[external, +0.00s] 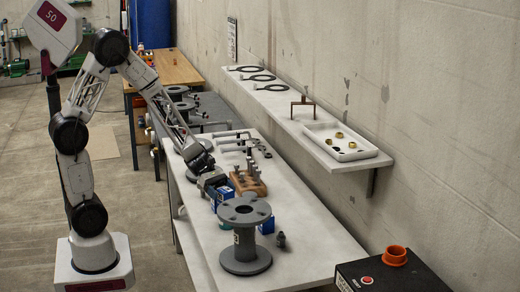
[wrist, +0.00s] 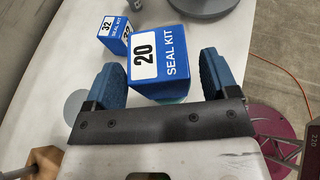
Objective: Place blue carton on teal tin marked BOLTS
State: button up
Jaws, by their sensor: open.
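A blue carton marked 20 SEAL KIT (wrist: 160,55) sits between the two blue fingers of my gripper (wrist: 163,74) in the wrist view. The fingers are open, with a visible gap at the left; contact at the right is unclear. A sliver of a teal-green round thing (wrist: 178,101) shows under the carton's near edge; its marking is hidden, so I cannot confirm it is the BOLTS tin. In the external view my gripper (external: 213,183) is low over the bench at a blue carton (external: 223,199). A second blue carton, marked 32 (wrist: 114,33), stands apart; it also shows in the external view (external: 267,226).
A grey flanged spool (external: 245,250) stands close in front of the gripper. A wooden block with metal pegs (external: 248,183) is just behind it. A small dark fitting (external: 281,240) lies right of the spool. The bench's front right is clear. A wall shelf (external: 290,118) runs alongside.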

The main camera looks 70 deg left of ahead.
jog(key=v, duration=1.2)
dwell(0.3)
jog(key=shift+w, duration=0.1)
jog(key=shift+r, duration=0.1)
dwell(0.4)
jog(key=s+d+r+m+g+y, duration=0.1)
jog(key=s+d+r+m+y, duration=0.2)
jog(key=s+m, duration=0.4)
jog(key=s+d+r+m+g+y, duration=0.1)
jog(key=s+d+r+m+y, duration=0.1)
jog(key=s+r+m+y, duration=0.3)
jog(key=s+d+r+m+y, duration=0.3)
jog(key=s+r+m, duration=0.3)
jog(key=s+m, duration=0.3)
jog(key=shift+s+d+m+g+y, duration=0.15)
jog(key=shift+d+m+g+y, duration=0.2)
jog(key=shift+m+y, duration=0.5)
